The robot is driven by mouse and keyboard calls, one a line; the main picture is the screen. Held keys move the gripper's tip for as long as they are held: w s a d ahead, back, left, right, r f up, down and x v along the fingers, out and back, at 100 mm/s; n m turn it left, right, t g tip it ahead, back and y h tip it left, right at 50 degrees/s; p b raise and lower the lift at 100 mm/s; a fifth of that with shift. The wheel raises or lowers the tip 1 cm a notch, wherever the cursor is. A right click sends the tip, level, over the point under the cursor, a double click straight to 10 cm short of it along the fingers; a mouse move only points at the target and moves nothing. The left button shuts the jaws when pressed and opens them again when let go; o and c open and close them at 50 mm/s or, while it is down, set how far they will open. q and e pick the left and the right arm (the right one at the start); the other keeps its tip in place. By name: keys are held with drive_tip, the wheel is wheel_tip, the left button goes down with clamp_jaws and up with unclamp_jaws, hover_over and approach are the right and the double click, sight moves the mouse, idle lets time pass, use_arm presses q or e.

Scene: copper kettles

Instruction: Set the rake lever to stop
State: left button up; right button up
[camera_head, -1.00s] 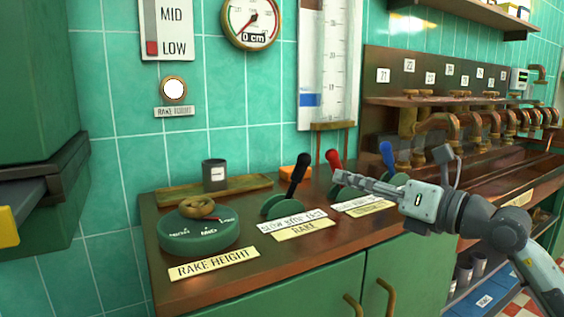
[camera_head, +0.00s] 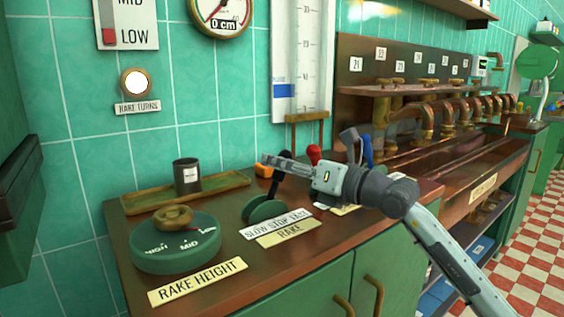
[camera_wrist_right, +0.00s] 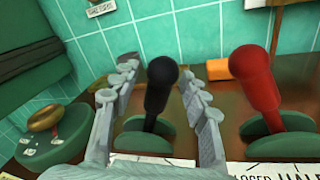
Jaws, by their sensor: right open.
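The rake lever (camera_head: 273,190) is black, on a green round base (camera_head: 265,208) on the wooden counter, behind a SLOW STOP FAST label (camera_head: 275,224) and a RAKE plate (camera_head: 289,233). Its top is partly hidden by my right gripper (camera_head: 272,160) in the head view. In the wrist view the lever's black knob (camera_wrist_right: 161,72) stands between my two open fingers, with gaps visible on both sides. The lever leaned right in the earlier head view; its exact setting is hard to tell now. My left gripper is not in view.
A red lever (camera_wrist_right: 257,85) stands close right of the fingers, with a blue lever (camera_head: 367,151) beyond. A RAKE HEIGHT dial (camera_head: 176,247) sits left. A dark cup (camera_head: 187,177) stands on a tray behind. An orange block (camera_wrist_right: 219,69) lies behind the levers.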

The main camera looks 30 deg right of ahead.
clamp_jaws()
idle(0.3)
